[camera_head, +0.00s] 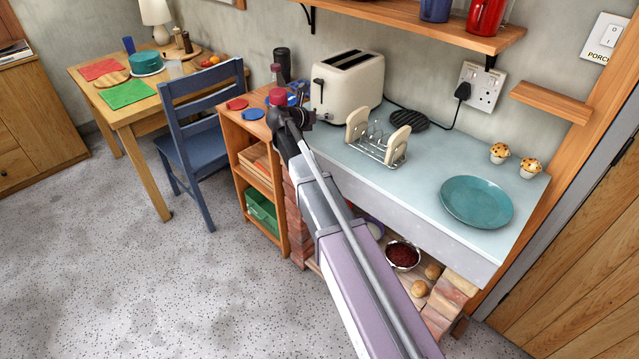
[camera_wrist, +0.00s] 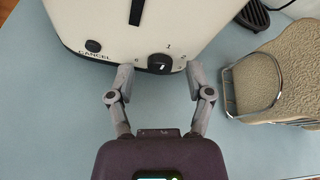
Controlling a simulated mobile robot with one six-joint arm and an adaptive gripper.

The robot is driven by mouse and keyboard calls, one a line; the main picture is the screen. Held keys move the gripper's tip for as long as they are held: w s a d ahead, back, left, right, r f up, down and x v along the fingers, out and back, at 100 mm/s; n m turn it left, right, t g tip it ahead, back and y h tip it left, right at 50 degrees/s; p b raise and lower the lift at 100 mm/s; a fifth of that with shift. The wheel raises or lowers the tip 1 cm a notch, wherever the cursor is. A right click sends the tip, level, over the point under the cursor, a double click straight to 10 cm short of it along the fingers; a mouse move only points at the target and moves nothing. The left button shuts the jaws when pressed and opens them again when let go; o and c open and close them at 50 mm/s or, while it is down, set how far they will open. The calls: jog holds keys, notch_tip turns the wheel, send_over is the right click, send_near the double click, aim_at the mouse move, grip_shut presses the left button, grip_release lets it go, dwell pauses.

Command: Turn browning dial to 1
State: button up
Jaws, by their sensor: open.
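The cream toaster (camera_head: 347,88) stands on the pale blue counter; its front also shows in the wrist view (camera_wrist: 120,40). The black browning dial (camera_wrist: 160,63) is low on that front, with printed numbers around it; 1 and 2 are readable. A small white mark shows on the dial, but I cannot tell exactly which number it points at. My gripper (camera_wrist: 159,71) is open, its two fingertips on either side of the dial with gaps between. In the head view my arm reaches the toaster's front left, and the dial is hidden.
A black CANCEL button (camera_wrist: 93,46) lies left of the dial. A toast rack (camera_head: 380,142) with bread stands close on the right. A teal plate (camera_head: 476,201) and two muffins are farther right. A wooden shelf (camera_head: 410,22) hangs above the toaster.

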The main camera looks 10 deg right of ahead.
jog(key=p+v, duration=0.5)
jog(key=v, duration=0.9)
jog(key=w+r+n+t+y, duration=0.4)
jog(key=r+n+t, duration=0.45)
jog(key=n, duration=0.25)
jog(key=s+a+n+t+y+p, duration=0.2)
jog(key=s+a+n+y, duration=0.2)
jog(key=n+y, duration=0.9)
jog(key=s+d+f+n+g+h, duration=0.1)
jog(key=s+d+f+n+g, duration=0.2)
jog(key=s+f+n+g, duration=0.1)
jog(key=s+d+f+n+g+h, duration=0.1)
jog(key=s+d+f+n+g, duration=0.2)
jog(key=s, duration=0.8)
jog(key=s+d+f+n+g+p, duration=0.1)
jog(key=s+d+f+n+g, duration=0.2)
jog(key=s+f+n+g, duration=0.4)
jog(key=f+n, duration=0.1)
jog(key=n, duration=0.2)
jog(key=shift+s+f+n+h, duration=0.2)
jog(key=shift+f+n+h, duration=0.1)
jog(key=shift+h, duration=0.1)
